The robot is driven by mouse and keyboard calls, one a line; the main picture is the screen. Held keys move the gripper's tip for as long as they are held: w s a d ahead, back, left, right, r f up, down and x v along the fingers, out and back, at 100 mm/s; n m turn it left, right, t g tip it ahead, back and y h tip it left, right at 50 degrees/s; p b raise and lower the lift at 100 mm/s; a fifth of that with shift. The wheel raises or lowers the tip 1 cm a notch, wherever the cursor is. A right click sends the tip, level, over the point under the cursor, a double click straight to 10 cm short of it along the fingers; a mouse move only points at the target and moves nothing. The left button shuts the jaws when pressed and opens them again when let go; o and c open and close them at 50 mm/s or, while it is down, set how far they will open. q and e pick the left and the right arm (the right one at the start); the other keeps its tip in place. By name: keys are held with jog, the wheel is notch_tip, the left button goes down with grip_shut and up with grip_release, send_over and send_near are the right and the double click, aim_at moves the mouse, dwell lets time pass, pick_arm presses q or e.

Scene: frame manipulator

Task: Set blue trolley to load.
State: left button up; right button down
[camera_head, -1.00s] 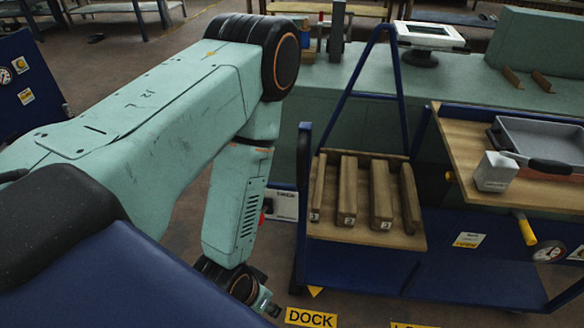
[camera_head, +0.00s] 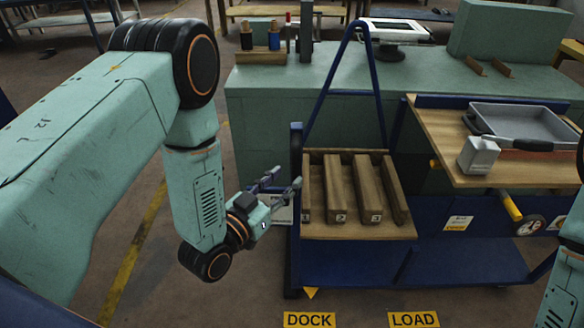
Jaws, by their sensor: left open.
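The blue trolley (camera_head: 345,262) stands in the middle, with a tall blue A-shaped frame (camera_head: 333,72) and a slotted wooden rack (camera_head: 360,228) numbered 1, 2 and 3. A small yellow pointer (camera_head: 311,293) at its lower front edge is above the yellow DOCK sign (camera_head: 309,320) on the floor. The yellow LOAD sign (camera_head: 413,319) lies to the right. My left gripper (camera_head: 283,183) is open and empty, its fingers pointing right, just left of the rack's front edge. Whether it touches the trolley I cannot tell. My right gripper is out of view.
A wooden worktop (camera_head: 437,130) at the right carries a grey tray (camera_head: 525,125) and a white block (camera_head: 479,155). A yellow handle (camera_head: 511,206) sticks out below it. A green bench (camera_head: 260,105) stands behind. The floor at the lower left is clear.

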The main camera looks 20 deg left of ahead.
aim_at(294, 172)
pick_arm(q)
jog(key=x, duration=0.5)
jog(key=shift+w+d+b, duration=0.15)
jog(key=shift+w+b, duration=0.1)
jog(key=shift+b, duration=0.05)
jog(key=shift+a, duration=0.2)
jog(key=shift+c, duration=0.3)
jog(key=shift+d, duration=0.15)
jog(key=shift+c, duration=1.4)
jog(key=shift+f, duration=0.1)
grip_shut()
